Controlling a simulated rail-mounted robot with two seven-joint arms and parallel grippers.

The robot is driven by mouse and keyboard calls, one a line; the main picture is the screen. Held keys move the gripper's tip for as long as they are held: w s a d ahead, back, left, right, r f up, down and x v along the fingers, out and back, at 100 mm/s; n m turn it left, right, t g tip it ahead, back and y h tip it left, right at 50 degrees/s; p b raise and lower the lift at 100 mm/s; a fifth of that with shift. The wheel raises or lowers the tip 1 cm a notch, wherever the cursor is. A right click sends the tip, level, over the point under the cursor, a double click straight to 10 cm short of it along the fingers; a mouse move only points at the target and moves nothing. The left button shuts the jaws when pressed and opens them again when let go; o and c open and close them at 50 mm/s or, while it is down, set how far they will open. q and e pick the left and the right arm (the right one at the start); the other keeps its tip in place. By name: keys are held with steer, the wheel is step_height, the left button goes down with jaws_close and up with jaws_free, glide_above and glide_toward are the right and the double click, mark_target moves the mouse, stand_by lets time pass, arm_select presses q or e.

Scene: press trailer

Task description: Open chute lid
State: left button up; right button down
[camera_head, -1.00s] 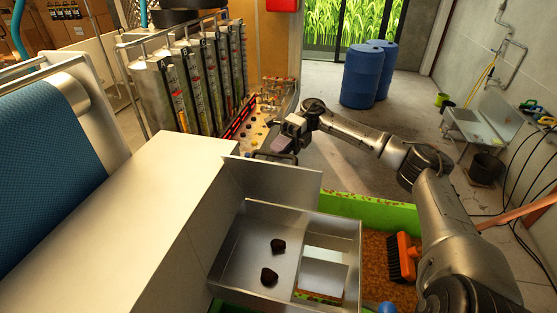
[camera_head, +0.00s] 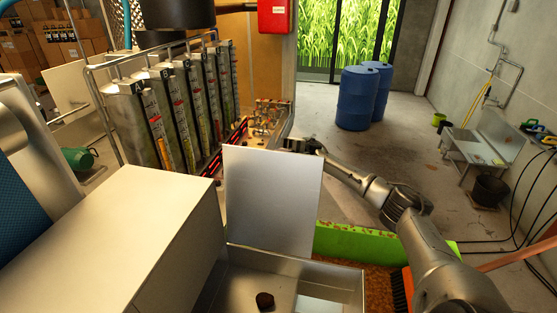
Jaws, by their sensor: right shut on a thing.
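The chute lid (camera_head: 272,203) is a flat pale metal panel. It stands raised, close to upright, at the far side of the open metal chute tray (camera_head: 345,269). My right arm reaches in from the lower right to behind the lid's upper right edge. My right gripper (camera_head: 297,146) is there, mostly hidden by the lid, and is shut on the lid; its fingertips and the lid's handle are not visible. A dark lump (camera_head: 265,301) lies in the tray. My left gripper is not in view.
A pale metal housing (camera_head: 125,225) stands left of the tray. A row of tall metal units (camera_head: 170,110) stands behind it. A green-edged bin (camera_head: 350,240) with brown material lies right of the tray. Blue barrels (camera_head: 357,98) stand on open floor farther back.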

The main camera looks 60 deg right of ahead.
steer(key=shift+d, duration=0.15)
steer(key=c, duration=1.1)
jaws_free()
steer(key=shift+f, duration=0.1)
steer(key=shift+b+v, duration=4.95)
steer(key=shift+v, duration=1)
